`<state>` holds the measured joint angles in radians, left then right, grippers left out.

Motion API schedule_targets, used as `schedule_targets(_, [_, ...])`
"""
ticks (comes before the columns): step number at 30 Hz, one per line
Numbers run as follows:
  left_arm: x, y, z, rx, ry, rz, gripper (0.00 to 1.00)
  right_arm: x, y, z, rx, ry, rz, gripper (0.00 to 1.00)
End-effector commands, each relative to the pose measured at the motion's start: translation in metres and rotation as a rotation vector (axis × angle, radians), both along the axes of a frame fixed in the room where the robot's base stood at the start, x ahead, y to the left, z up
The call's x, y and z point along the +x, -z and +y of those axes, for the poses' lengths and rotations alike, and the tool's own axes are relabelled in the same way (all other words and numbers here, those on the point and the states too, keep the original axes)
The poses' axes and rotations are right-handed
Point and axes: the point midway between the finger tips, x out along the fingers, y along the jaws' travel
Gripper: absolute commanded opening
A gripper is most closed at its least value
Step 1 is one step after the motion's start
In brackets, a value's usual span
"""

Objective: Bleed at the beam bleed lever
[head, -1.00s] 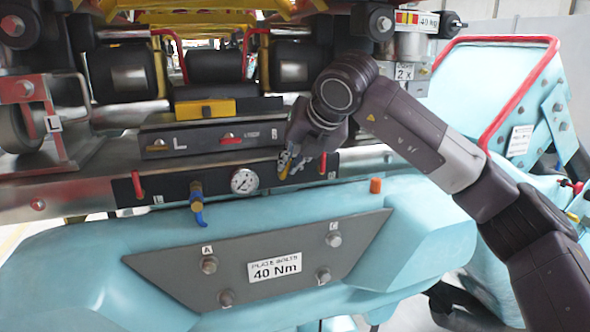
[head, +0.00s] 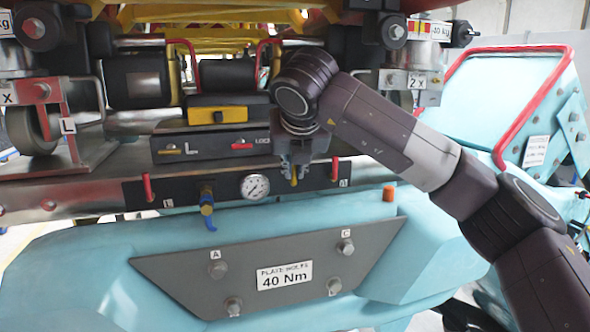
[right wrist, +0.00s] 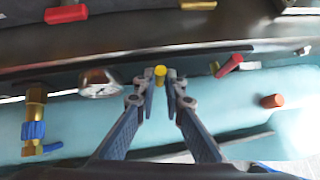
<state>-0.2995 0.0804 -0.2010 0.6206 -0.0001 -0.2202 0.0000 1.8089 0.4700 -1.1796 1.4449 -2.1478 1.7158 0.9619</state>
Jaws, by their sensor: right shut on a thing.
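The black panel (head: 225,192) on the steel beam carries a round gauge (head: 255,186) and red levers at its left (head: 148,187) and right (head: 335,170). A yellow lever (head: 294,181) is on the panel right of the gauge, at my right gripper (head: 292,170). In the right wrist view the yellow lever's end (right wrist: 160,70) shows between the fingertips (right wrist: 163,92), and the gauge (right wrist: 98,88) is just left of them. My right gripper is shut on the yellow lever, reaching down in front of the panel. Its fingers hide part of the lever. My left gripper is not in view.
A brass valve with a blue handle (head: 208,208) hangs left of the gauge. An orange cap (head: 389,192) stands to the right on the turquoise body. A bolted "40 Nm" plate (head: 190,278) is below.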

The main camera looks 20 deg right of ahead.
Motion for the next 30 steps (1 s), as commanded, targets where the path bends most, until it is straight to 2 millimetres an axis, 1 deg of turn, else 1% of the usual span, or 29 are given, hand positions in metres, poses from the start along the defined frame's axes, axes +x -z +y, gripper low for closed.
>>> schedule_targets(1, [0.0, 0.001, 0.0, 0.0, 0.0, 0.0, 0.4, -0.002, 0.01, 0.001, -0.004, -0.002, 0.022, 0.0])
schedule_targets(4, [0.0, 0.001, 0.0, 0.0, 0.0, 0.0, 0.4, -0.002, 0.01, 0.001, -0.004, -0.002, 0.022, 0.0])
schedule_targets(5, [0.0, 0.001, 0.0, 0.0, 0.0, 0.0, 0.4, -0.002, 0.01, 0.001, -0.004, -0.002, 0.022, 0.1])
schedule_targets(9, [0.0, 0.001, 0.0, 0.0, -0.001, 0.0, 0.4, -0.001, 0.007, 0.001, -0.002, -0.002, 0.016, 0.26])
schedule_targets(10, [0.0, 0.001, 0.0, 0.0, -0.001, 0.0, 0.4, -0.001, 0.006, 0.001, -0.002, -0.001, 0.015, 0.27])
schedule_targets(20, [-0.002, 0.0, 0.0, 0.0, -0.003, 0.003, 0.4, -0.003, -0.001, 0.001, 0.001, -0.001, 0.007, 0.27])
schedule_targets(23, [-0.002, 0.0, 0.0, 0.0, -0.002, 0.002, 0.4, -0.012, -0.01, 0.003, 0.001, -0.002, 0.004, 0.27])
schedule_targets(30, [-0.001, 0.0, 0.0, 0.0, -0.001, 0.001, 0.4, -0.047, -0.046, 0.01, 0.0, -0.003, 0.004, 0.27])
